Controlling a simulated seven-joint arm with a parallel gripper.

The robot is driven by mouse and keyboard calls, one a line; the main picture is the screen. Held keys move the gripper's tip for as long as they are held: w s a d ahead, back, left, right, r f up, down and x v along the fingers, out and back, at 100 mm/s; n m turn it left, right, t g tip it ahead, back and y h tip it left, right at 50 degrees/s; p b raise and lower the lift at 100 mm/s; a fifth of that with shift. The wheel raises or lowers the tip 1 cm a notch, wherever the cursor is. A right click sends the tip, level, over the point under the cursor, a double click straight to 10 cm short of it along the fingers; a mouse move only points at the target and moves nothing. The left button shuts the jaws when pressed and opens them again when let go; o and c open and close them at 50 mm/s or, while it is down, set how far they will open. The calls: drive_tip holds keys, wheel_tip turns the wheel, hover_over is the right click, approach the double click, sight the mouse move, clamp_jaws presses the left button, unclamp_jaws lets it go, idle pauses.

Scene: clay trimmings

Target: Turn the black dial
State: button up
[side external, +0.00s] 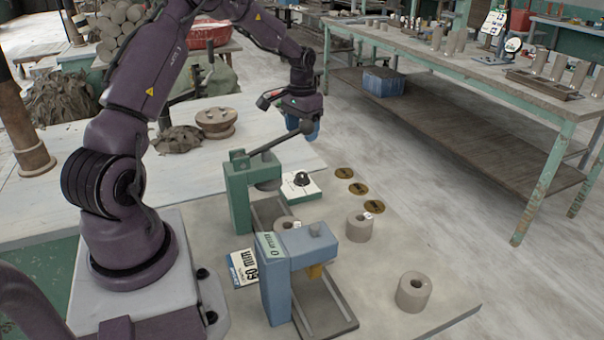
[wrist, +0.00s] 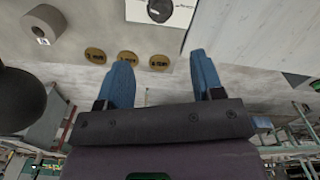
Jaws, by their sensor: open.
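The black dial (side external: 301,179) sits on a small white box (side external: 312,190) behind the green press, on the table. In the wrist view the dial (wrist: 160,9) is at the top edge, partly cut off, on its white plate (wrist: 184,15). My gripper (side external: 303,126) has blue fingers and hangs above and beyond the dial, apart from it. In the wrist view my gripper (wrist: 163,70) is open, with nothing between the fingers, and the dial lies ahead of the fingertips.
The green press (side external: 238,190) has a lever with a dark ball knob (side external: 306,127) close to my fingers; the knob (wrist: 18,108) looms left in the wrist view. A blue press (side external: 275,285), clay cylinders (side external: 413,292) and three brass discs (side external: 358,188) stand nearby.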

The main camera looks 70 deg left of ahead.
sight(302, 174)
wheel_tip(302, 174, down, 14)
drive_tip(key=shift+r, duration=0.25)
idle(0.3)
drive_tip(key=c, duration=0.9)
